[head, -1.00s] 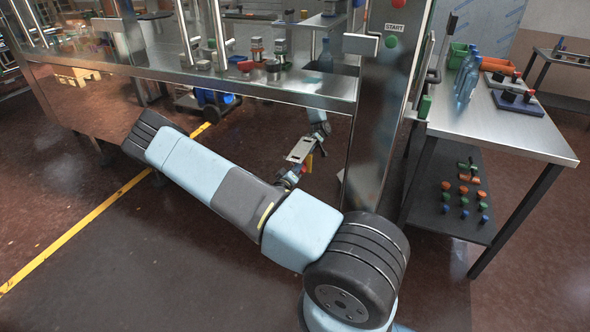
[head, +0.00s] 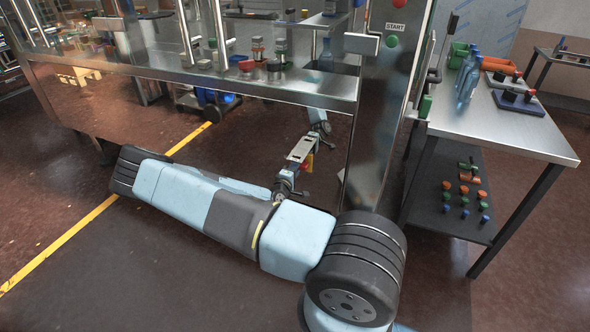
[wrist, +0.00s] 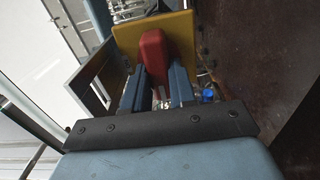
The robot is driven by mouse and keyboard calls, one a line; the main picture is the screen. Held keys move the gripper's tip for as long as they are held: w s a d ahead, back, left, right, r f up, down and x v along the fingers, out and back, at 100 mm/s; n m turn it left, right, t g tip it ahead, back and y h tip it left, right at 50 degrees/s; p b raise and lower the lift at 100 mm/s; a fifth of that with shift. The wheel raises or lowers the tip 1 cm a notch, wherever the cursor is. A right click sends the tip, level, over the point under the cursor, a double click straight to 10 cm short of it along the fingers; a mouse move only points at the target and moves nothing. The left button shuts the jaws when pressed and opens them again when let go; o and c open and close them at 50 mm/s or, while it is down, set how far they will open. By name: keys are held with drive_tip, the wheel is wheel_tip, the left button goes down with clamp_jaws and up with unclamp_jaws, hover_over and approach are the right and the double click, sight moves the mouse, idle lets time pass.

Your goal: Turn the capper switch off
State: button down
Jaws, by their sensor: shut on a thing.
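The capper switch shows in the wrist view as a red handle (wrist: 152,48) on a yellow plate (wrist: 183,37). My gripper (wrist: 160,72) has its two blue fingers on either side of the handle and is shut on it. The fingers and the wrist cover the handle's lower part. In the head view the switch (head: 308,161) is a small red and yellow patch below the machine's deck, and my gripper is close to it, too small there to make out its fingers.
A metal plate with a slot (wrist: 97,88) stands just left of the fingers in the wrist view. The machine's steel deck (head: 200,80) is above my arm, and a steel post (head: 378,130) is to the right. A side table (head: 520,130) stands further right.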

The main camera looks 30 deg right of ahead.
drive_tip(key=shift+w+d+r, duration=0.15)
idle(0.3)
drive_tip(key=c, duration=1.2)
unclamp_jaws()
drive_tip(key=shift+o, duration=1.4)
drive_tip(key=shift+w, duration=0.1)
drive_tip(key=shift+f, duration=0.2)
drive_tip(key=v, duration=1.4)
